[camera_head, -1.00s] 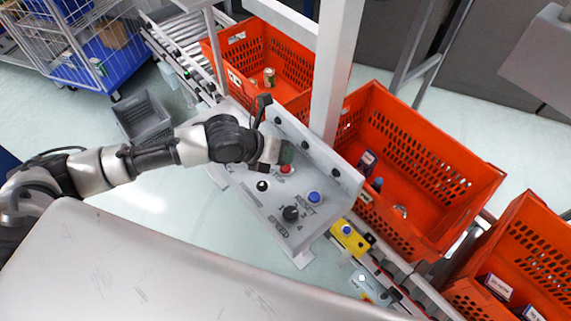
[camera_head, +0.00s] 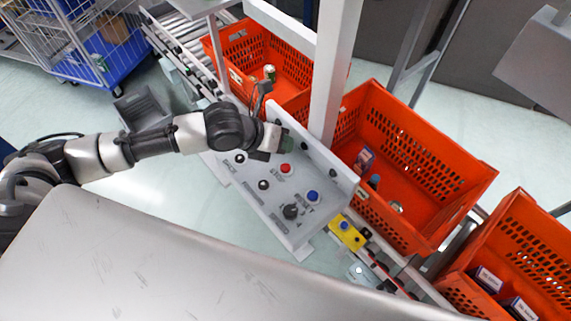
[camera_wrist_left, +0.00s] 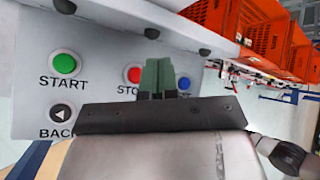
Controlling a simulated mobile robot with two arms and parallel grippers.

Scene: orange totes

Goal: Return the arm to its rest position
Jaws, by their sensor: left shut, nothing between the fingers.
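My left arm reaches in from the left in the head view, and my left gripper (camera_head: 272,148) is over the upper part of the grey control panel (camera_head: 262,200). In the left wrist view, the green fingers of my left gripper (camera_wrist_left: 158,78) are shut and empty, in front of the panel face. The red STOP button (camera_head: 286,168) is uncovered and apart from the fingers. The left wrist view shows the green START button (camera_wrist_left: 65,64) and the BACK button (camera_wrist_left: 62,115) left of the gripper, and part of a blue button (camera_wrist_left: 184,83). My right gripper is not in view.
An upright post (camera_head: 333,75) stands beside the panel. Orange totes stand on the conveyor: one behind (camera_head: 240,42), one right (camera_head: 470,185), one lower right (camera_head: 545,230). A grey crate (camera_head: 143,110) is on the floor at left, near a wire cart (camera_head: 85,50). Floor below the arm is clear.

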